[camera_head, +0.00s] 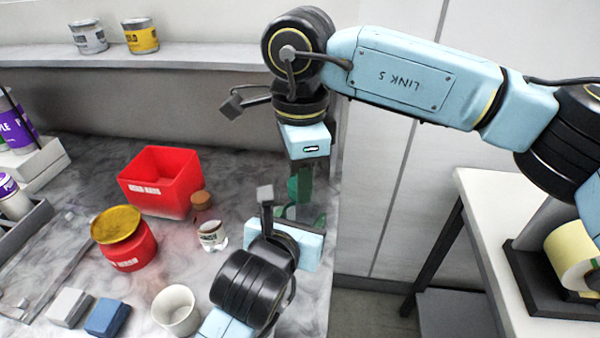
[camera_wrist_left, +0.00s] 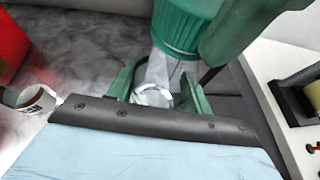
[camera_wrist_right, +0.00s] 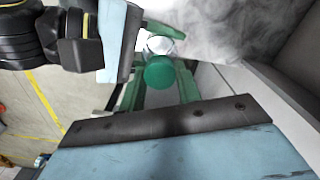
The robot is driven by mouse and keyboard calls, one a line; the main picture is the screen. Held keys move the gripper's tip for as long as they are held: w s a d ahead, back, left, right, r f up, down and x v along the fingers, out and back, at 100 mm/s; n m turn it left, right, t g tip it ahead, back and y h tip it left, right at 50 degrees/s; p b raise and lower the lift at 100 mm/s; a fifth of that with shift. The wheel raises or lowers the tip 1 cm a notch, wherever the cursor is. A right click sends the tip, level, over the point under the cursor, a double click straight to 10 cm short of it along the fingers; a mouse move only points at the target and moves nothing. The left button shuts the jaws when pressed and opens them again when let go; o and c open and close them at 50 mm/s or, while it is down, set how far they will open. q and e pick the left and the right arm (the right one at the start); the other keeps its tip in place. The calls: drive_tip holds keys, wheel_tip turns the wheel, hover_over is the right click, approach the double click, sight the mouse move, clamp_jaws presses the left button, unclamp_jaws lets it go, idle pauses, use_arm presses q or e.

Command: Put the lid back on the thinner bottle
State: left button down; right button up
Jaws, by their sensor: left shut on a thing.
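The ridged green lid (camera_wrist_left: 182,25) is at the top of the clear bottle (camera_wrist_left: 157,75) in the left wrist view. I cannot tell whether it is fully seated. My left gripper (camera_wrist_left: 157,98) is shut on the bottle. My right gripper (camera_wrist_right: 160,82) points down from above, its fingers either side of the lid (camera_wrist_right: 159,72) with small gaps showing, so it looks open. In the head view the lid (camera_head: 293,188) is a small green patch, largely hidden by my right gripper (camera_head: 302,185) and left gripper (camera_head: 297,215).
A red bin (camera_head: 160,182), a red pot with a yellow top (camera_head: 128,245), a labelled jar (camera_head: 212,235), a cork-topped item (camera_head: 202,200) and a white cup (camera_head: 176,310) stand on the marbled worktop. Blue (camera_head: 106,318) and grey blocks (camera_head: 68,306) lie in front. A white table (camera_head: 490,225) is right.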

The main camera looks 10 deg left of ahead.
drive_tip(key=c, duration=0.4)
drive_tip(key=m, duration=0.5)
drive_tip(key=o, duration=1.1)
drive_tip(key=shift+r, duration=2.25)
drive_tip(key=shift+c, duration=0.4)
wheel_tip(320, 180, up, 4)
drive_tip(key=n, duration=0.5)
drive_tip(key=shift+f, duration=0.25)
